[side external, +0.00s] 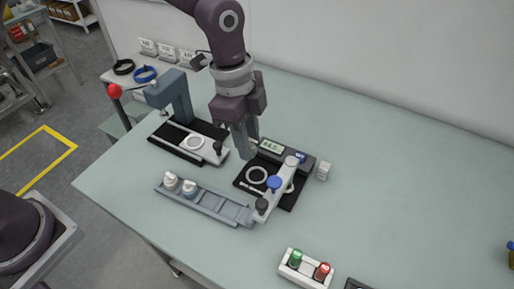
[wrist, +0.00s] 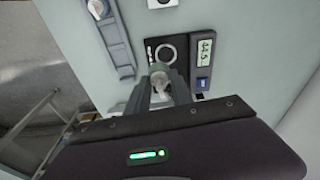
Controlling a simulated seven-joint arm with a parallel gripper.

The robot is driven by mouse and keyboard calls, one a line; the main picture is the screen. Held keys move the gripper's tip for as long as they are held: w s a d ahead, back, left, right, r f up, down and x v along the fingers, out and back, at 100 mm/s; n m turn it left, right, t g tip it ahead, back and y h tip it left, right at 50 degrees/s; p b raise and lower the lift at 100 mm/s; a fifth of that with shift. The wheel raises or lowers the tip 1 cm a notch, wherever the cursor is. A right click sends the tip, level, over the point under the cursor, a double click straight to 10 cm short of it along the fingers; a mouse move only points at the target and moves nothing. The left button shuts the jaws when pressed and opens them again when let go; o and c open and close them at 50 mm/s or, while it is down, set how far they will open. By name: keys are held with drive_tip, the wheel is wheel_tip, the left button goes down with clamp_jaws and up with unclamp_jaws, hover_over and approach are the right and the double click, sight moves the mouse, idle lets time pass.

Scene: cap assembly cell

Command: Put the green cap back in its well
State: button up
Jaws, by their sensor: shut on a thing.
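My gripper (side external: 246,153) is shut on a small pale, round-topped thing (wrist: 161,74), held between the fingertips in the wrist view. The fingers hide most of it, and I cannot tell whether it is a cap or a bottle. In the side view my gripper hangs just behind and left of the black pad with the display unit. My gripper is well away from that holder.
The display unit (side external: 272,147) and a lever arm with a blue knob (side external: 274,183) stand close right of my gripper. A blue-grey press (side external: 178,98) stands left.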

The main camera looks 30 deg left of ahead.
drive_tip(key=s+a+f, duration=0.2)
drive_tip(key=s+a, duration=0.3)
drive_tip(key=s, duration=0.4)
drive_tip(key=shift+d+f, duration=0.1)
drive_tip(key=shift+f, duration=3.1)
drive_tip(key=shift+f, duration=0.2)
drive_tip(key=shift+f, duration=0.35)
drive_tip(key=shift+f, duration=0.1)
drive_tip(key=o, duration=0.9)
